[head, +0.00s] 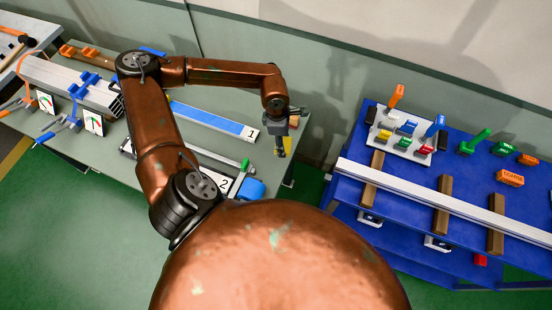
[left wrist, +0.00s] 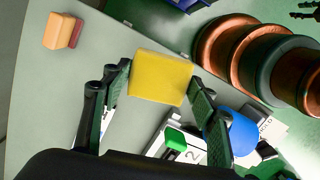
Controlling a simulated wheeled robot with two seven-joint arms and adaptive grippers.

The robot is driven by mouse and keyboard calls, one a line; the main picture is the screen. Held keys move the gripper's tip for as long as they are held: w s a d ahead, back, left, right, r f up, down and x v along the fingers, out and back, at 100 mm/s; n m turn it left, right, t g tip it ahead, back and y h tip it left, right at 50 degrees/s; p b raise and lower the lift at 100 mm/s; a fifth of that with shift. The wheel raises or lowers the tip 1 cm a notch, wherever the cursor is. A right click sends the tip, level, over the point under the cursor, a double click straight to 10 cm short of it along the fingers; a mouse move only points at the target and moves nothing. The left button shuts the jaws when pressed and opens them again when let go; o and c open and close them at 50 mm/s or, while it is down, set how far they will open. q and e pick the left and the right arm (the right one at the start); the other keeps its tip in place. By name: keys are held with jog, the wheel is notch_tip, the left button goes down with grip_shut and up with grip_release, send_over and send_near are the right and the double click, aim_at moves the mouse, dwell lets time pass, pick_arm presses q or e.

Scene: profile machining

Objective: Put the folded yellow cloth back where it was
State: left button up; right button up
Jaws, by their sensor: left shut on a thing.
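The folded yellow cloth (left wrist: 160,77) is a small flat-sided block between the two fingers of my left gripper (left wrist: 158,92) in the left wrist view. The gripper is shut on it. In the head view my left gripper (head: 283,138) points down at the right end of the grey-green table (head: 265,170), with the yellow cloth (head: 287,145) at its fingertips. The cloth appears to be above the table's right end; whether it touches the top I cannot tell. My right gripper is not seen.
An orange and brown block (left wrist: 60,30) lies near the table's edge. A blue-topped bar (head: 210,120), a green-handled tool (head: 243,168) and a blue object (head: 250,188) lie nearby. A blue cart (head: 345,185) stands to the right across a gap.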

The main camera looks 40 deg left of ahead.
pick_arm(q)
jog(key=n, duration=0.1)
jog(key=a+n, duration=0.1)
jog(key=a+f+n, duration=0.1)
jog(key=n, duration=0.1)
jog(key=shift+s, duration=0.25)
jog(key=shift+s+a+f+n, duration=0.15)
jog(key=shift+a+n, duration=0.1)
jog(key=shift+n, duration=0.35)
jog(key=shift+a+n+y, duration=0.15)
jog(key=shift+n+y, duration=0.15)
jog(key=shift+n, duration=0.3)
notch_tip(320, 180, down, 6)
jog(key=shift+a+f, duration=0.1)
jog(key=shift+f, duration=2.05)
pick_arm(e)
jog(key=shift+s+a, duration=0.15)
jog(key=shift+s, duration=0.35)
